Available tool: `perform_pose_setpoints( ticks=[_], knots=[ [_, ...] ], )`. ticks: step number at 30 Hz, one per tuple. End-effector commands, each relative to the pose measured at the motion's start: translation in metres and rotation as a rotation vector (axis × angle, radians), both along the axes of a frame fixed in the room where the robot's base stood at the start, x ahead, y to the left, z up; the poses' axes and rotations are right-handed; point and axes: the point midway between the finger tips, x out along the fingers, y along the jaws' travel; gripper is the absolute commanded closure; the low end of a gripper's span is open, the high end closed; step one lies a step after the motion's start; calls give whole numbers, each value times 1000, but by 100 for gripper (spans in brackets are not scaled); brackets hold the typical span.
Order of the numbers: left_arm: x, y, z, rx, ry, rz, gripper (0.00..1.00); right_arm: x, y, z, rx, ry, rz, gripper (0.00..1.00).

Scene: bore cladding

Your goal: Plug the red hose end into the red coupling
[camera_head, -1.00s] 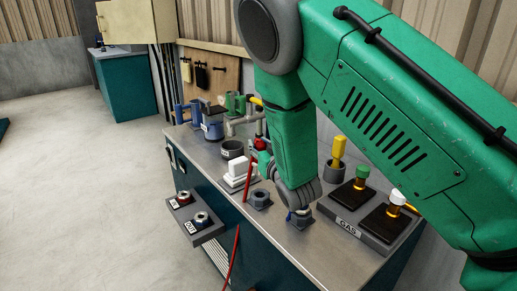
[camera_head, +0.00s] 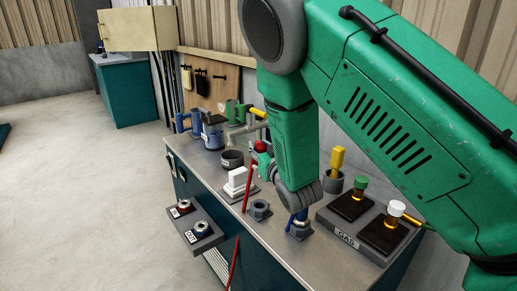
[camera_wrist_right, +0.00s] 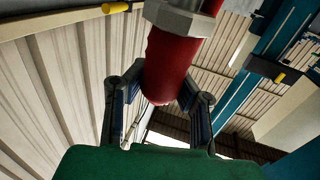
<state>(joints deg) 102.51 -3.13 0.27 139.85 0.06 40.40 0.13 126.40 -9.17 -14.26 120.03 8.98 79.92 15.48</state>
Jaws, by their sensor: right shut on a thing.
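The red hose end (camera_wrist_right: 172,65), a red sleeve with a grey hex nut, is between the blue-black fingers of my right gripper (camera_wrist_right: 158,95) in the right wrist view. In the head view a bit of red (camera_head: 261,147) shows by my right gripper (camera_head: 263,160), which my green forearm partly hides. The red hose (camera_head: 247,187) hangs down past the bench front. The red-ringed coupling (camera_head: 184,206) stands on a small grey shelf at the bench's front, apart from the hose end. My left gripper is out of view.
A blue-ringed coupling (camera_head: 201,229) stands beside the red one on the shelf (camera_head: 184,227). The bench carries a white block (camera_head: 237,182), a hex socket (camera_head: 260,210), a blue-topped fitting (camera_head: 299,228) and a GAS block (camera_head: 347,240). Open floor lies to the left.

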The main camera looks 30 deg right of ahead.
Motion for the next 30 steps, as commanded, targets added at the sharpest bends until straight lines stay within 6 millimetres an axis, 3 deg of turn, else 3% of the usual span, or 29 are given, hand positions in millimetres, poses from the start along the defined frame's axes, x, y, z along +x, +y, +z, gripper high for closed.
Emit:
perform_pose_setpoints(
  ticks=[15, 26, 30],
  knots=[
    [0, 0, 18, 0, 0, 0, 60, 0, 0, 22, 0, 0, 0, 100],
    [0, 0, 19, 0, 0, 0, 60, 0, 0, 24, 0, 0, 0, 100],
    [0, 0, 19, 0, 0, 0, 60, -6, 17, 23, 5, 3, 20, 100]
  ],
)
